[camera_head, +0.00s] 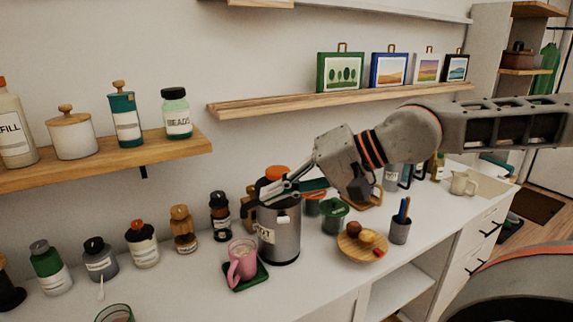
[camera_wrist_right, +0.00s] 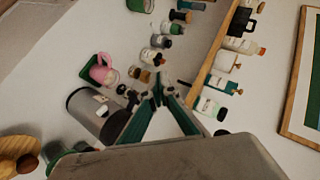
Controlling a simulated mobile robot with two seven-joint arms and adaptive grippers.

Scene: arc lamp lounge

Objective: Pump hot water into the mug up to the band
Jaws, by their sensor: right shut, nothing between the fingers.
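The pump pot (camera_head: 280,240), a grey metal cylinder with an orange top (camera_head: 278,173), stands on the counter; it also shows in the wrist view (camera_wrist_right: 92,112). The pink mug (camera_head: 241,264) stands upright on a dark green coaster (camera_head: 259,278), just left of the pot. It also shows in the wrist view (camera_wrist_right: 102,72). I cannot make out its band or water level. My right gripper (camera_head: 262,199) is shut and empty, its fingers passing across the pot's upper part in the head view. I cannot tell whether they touch it. My left gripper is not in view.
Several jars and bottles, including a green one (camera_head: 50,268), line the counter's left and back. A green lidded pot (camera_head: 334,217), a round wooden plate (camera_head: 352,252) and a grey pen cup (camera_head: 400,231) stand to the right. Wooden shelves (camera_head: 250,106) run along the wall.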

